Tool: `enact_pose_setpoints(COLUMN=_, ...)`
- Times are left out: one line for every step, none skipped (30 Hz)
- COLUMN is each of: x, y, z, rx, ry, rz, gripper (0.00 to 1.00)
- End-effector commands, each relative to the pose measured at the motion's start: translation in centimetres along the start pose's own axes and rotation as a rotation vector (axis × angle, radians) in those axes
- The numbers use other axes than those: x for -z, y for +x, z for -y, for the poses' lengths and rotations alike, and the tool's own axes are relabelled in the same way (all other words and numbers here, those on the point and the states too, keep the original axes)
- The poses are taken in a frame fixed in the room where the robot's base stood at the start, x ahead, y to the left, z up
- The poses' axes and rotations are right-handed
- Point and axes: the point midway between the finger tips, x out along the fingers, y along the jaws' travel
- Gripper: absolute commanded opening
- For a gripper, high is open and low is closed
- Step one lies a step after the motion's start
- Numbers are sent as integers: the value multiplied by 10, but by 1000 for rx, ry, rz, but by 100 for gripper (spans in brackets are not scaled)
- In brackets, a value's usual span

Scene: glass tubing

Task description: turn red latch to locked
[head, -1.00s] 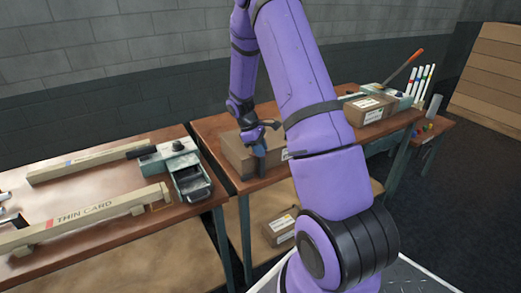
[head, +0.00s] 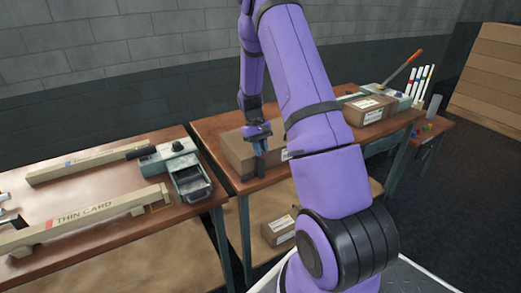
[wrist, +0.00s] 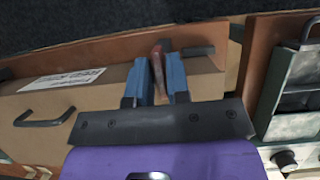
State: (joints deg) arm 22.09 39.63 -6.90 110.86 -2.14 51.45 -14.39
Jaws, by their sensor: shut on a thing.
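My gripper (wrist: 158,82) shows in the wrist view with two blue fingers. They are shut on a narrow reddish-brown piece, which looks like the red latch (wrist: 158,56). The latch stands between the fingers at the front of a brown box (wrist: 70,112). In the head view my gripper (head: 262,148) is in front of the same brown box (head: 237,153) on the middle table. The latch cannot be made out clearly there, and its locked or unlocked mark is not visible.
A green-grey machine with an open tray (head: 190,181) stands on the left table, beside long beams, one marked THIN CARD (head: 85,217). Another labelled box (head: 368,110) and a red-handled lever (head: 403,65) are at the right. A box (head: 279,231) sits on the lower shelf.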

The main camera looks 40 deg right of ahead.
Motion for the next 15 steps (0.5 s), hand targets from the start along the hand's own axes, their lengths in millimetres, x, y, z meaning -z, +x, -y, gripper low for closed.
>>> enact_pose_setpoints(x=0, y=0, z=0, rx=4, ry=10, rz=-1, gripper=0)
enact_pose_setpoints(x=0, y=0, z=0, rx=6, ry=16, rz=-1, gripper=0)
enact_pose_setpoints(x=0, y=0, z=0, rx=8, ry=22, rz=-2, gripper=0)
enact_pose_setpoints(x=0, y=0, z=0, rx=10, ry=25, rz=-2, gripper=0)
enact_pose_setpoints(x=0, y=0, z=0, rx=11, ry=28, rz=-2, gripper=0)
enact_pose_setpoints(x=0, y=0, z=0, rx=13, ry=31, rz=-2, gripper=0)
enact_pose_setpoints(x=0, y=0, z=0, rx=13, ry=33, rz=-2, gripper=0)
enact_pose_setpoints(x=0, y=0, z=0, rx=14, ry=34, rz=-2, gripper=0)
enact_pose_setpoints(x=0, y=0, z=0, rx=14, ry=35, rz=-2, gripper=0)
enact_pose_setpoints(x=0, y=0, z=0, rx=14, ry=35, rz=-2, gripper=0)
enact_pose_setpoints(x=0, y=0, z=0, rx=14, ry=35, rz=-2, gripper=0)
enact_pose_setpoints(x=0, y=0, z=0, rx=14, ry=35, rz=-2, gripper=0)
enact_pose_setpoints(x=0, y=0, z=0, rx=14, ry=35, rz=-2, gripper=0)
enact_pose_setpoints(x=0, y=0, z=0, rx=14, ry=35, rz=-2, gripper=0)
enact_pose_setpoints(x=0, y=0, z=0, rx=14, ry=35, rz=-2, gripper=0)
